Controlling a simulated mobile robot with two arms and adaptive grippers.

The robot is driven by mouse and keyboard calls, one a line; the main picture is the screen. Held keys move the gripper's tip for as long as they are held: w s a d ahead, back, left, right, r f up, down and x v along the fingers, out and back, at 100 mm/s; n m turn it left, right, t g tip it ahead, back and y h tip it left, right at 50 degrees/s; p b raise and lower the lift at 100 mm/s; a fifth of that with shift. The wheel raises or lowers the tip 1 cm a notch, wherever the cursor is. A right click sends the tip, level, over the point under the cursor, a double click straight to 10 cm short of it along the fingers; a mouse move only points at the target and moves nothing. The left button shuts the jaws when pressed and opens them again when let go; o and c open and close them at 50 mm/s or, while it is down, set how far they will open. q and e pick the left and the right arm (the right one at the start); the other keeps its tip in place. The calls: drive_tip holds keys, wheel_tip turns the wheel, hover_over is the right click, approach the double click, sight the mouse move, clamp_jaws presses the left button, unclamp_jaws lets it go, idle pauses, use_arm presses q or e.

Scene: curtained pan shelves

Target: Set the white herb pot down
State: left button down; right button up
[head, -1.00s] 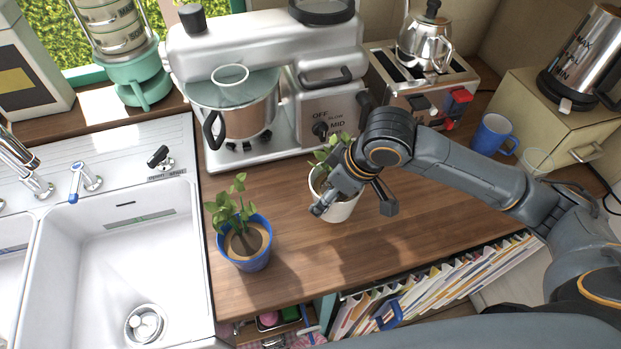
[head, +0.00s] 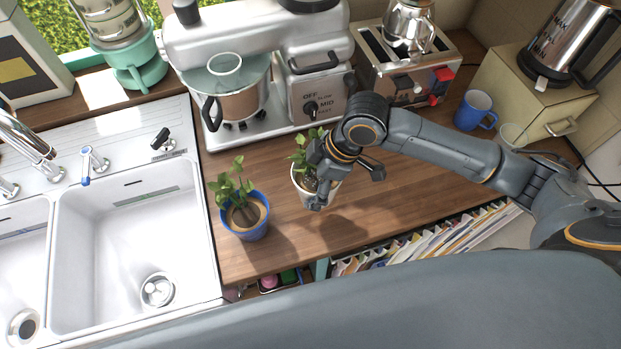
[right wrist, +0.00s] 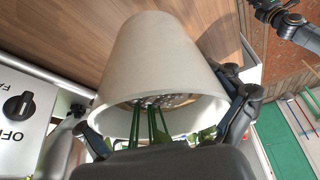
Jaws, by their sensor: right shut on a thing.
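The white herb pot (head: 332,190) with green leaves is in my right gripper (head: 318,190), over the wooden counter in front of the mixer. My right gripper is shut on it near the rim. In the right wrist view the white pot (right wrist: 160,60) fills the middle, its rim and stems towards the gripper and its base towards the counter. I cannot tell whether its base touches the wood. My left gripper is not in the head view; a dark gripper-like part, probably mine, shows at the top right of the right wrist view (right wrist: 280,18), its jaws unclear.
A blue pot with a plant (head: 245,217) stands on the counter (head: 380,205) to the left. The mixer (head: 303,95) and toaster (head: 405,72) stand behind. A blue mug (head: 474,110) is at right. The sink (head: 130,230) is at left; files (head: 430,240) are below the counter edge.

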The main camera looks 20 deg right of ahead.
drive_tip(key=shift+r, duration=0.1)
wheel_tip(320, 180, down, 4)
drive_tip(key=shift+r+b, duration=0.15)
drive_tip(key=shift+b, duration=0.65)
drive_tip(key=shift+f, duration=0.7)
drive_tip(key=shift+f+b, duration=0.4)
drive_tip(key=shift+f, duration=0.35)
drive_tip(key=shift+f, duration=0.3)
drive_tip(key=o, duration=1.3)
drive_tip(key=shift+c, duration=0.2)
